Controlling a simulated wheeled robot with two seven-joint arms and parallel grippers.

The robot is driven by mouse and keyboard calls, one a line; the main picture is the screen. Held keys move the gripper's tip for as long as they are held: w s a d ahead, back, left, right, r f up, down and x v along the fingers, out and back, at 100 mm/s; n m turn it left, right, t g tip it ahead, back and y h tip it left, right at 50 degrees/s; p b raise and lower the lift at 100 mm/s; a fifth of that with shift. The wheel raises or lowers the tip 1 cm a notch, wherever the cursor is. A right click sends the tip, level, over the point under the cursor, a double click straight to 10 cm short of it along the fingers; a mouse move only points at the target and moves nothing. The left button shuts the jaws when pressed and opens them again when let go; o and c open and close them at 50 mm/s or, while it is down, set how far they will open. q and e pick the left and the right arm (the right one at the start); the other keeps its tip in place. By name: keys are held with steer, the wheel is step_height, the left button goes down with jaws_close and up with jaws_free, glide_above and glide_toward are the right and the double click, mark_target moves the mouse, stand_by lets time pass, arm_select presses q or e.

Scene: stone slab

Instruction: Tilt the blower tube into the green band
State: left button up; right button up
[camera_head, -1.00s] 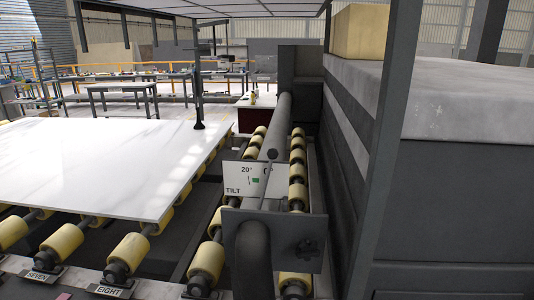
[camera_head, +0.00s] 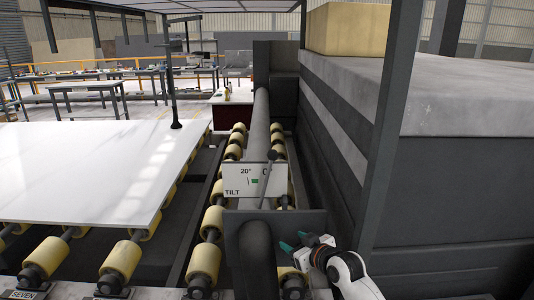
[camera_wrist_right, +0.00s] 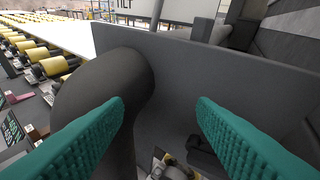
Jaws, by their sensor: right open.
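The blower tube (camera_head: 258,115) is a long grey pipe running away from me above the rollers, with a dark elbow (camera_head: 256,258) at its near end. My right gripper (camera_head: 296,246), with teal fingers, is in front of the grey plate (camera_head: 312,222), right of the elbow. In the right wrist view its fingers (camera_wrist_right: 160,112) are apart and empty. My left gripper is out of view.
A white slab (camera_head: 80,165) lies on yellow rollers (camera_head: 122,258) at left. A dark machine body (camera_head: 440,190) with a grey top and an upright post (camera_head: 376,130) closes off the right side.

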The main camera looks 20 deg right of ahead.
mark_target(276, 157)
steer(key=w+d+r+n+t+y, duration=0.1)
steer(key=w+r+t, duration=0.1)
steer(key=r, duration=0.8)
steer(key=w+r+n+t+y, duration=0.1)
steer(key=w+r+t, duration=0.1)
steer(key=r, duration=0.9)
arm_select(q)
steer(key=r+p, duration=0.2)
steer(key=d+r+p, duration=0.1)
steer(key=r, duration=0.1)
steer(key=shift+p, duration=0.35)
arm_select(e)
steer(key=x, duration=0.7)
steer(key=f+x, duration=0.1)
steer(key=x, duration=0.3)
steer(key=shift+a, duration=0.15)
steer(key=shift+r, duration=0.1)
